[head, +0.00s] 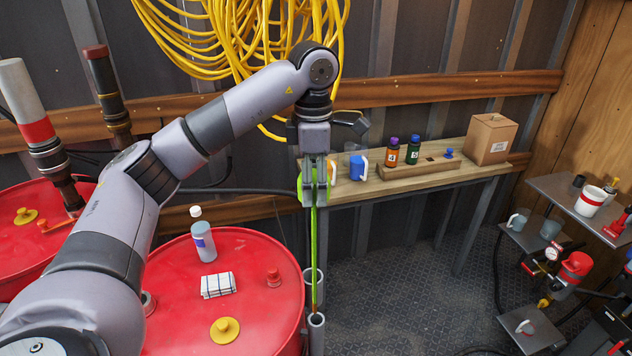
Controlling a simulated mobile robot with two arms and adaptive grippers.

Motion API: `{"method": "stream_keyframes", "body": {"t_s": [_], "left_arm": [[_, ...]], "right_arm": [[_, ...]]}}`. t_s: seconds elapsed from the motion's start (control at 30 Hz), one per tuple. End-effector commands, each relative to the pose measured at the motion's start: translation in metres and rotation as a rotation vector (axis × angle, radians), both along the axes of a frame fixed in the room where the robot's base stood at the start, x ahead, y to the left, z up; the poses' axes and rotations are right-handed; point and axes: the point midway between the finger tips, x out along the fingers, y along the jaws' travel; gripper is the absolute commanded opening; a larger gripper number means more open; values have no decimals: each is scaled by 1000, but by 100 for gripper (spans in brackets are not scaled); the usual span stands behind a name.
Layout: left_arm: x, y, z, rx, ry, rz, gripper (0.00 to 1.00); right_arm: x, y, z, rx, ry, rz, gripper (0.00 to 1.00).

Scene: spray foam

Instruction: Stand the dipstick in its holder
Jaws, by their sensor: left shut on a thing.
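My left gripper (314,196) is shut on the dipstick (314,240), a long thin green rod with a darker lower end. The rod hangs nearly upright below the fingers. Its lower end meets the mouth of the front grey tube of the holder (317,338), beside the red drum. I cannot tell whether the tip is inside the tube or just in front of it. A second grey tube (308,280) stands just behind. The gripper is well above both tubes and hides the top of the dipstick. My right gripper is not in view.
The red drum (262,262) carries a bottle (202,238), a folded cloth (218,285) and a yellow cap (225,329). A wooden shelf (350,190) behind holds a blue mug (358,166), small bottles and a cardboard box (490,138). Open floor lies right of the tubes.

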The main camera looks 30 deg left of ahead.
Motion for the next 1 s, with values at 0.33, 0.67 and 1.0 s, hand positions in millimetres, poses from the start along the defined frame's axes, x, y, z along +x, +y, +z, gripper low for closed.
{"method": "stream_keyframes", "body": {"t_s": [0.33,0.67,1.0], "left_arm": [[0,0,-33,1,2,-1,20],[0,-1,-73,1,1,-1,20],[0,-1,-113,0,0,-2,20]], "right_arm": [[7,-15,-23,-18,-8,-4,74],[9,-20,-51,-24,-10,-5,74],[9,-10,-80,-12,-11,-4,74]]}}
